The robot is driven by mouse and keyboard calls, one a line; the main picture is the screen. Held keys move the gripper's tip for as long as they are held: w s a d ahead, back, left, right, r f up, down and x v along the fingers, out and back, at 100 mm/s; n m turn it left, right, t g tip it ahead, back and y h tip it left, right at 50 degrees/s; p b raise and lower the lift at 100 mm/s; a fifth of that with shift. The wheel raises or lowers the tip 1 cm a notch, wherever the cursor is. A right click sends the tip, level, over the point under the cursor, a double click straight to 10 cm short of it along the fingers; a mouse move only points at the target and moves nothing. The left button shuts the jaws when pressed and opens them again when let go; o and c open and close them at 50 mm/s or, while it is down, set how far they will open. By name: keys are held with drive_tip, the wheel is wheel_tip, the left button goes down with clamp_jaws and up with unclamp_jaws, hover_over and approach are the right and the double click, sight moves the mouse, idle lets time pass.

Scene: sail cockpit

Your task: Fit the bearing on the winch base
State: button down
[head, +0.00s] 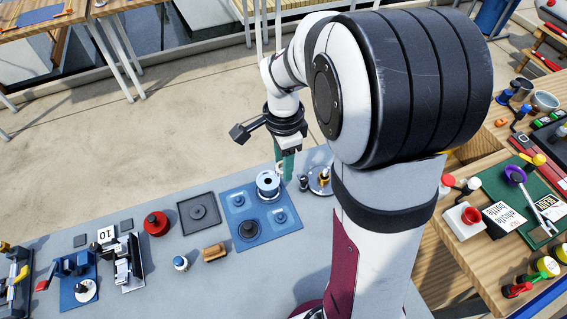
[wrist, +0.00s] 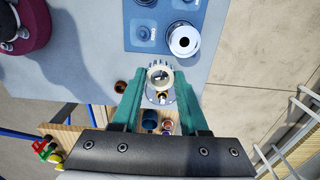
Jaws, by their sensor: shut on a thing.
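My gripper (wrist: 160,76) has teal fingers and is shut on a pale ring with roller-like teeth, the bearing (wrist: 152,69), in the wrist view. In the head view my gripper (head: 285,170) is over the grey bench, just left of a round metal plate with a brass post, seemingly the winch base (head: 313,188). In the wrist view the base (wrist: 171,100) shows partly behind the bearing and fingers. The bearing appears above the base; their exact gap and alignment cannot be told. The bearing is not clearly seen in the head view.
A blue tray (head: 237,206) with a silver drum (head: 268,184) lies left of the base. A small dark part (head: 303,182) stands close beside the base. A grey square tray (head: 187,216) and red round part (head: 156,224) are farther left. A wooden table (head: 440,234) is at right.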

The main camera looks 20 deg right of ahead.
drive_tip(key=d+f, duration=0.2)
drive_tip(key=d, duration=0.2)
drive_tip(key=w+d+f, duration=0.1)
drive_tip(key=d+f, duration=0.1)
drive_tip(key=d, duration=0.2)
drive_tip(key=d+f, duration=0.2)
drive_tip(key=d, duration=0.2)
drive_tip(key=shift+w+d, duration=0.25)
drive_tip(key=shift+w, duration=0.15)
drive_tip(key=shift+f, duration=1.25)
drive_tip(key=shift+f, duration=1.65)
drive_tip(key=shift+c, duration=1.8)
unclamp_jaws()
drive_tip(key=shift+o, duration=0.4)
drive_tip(key=shift+o, duration=1.4)
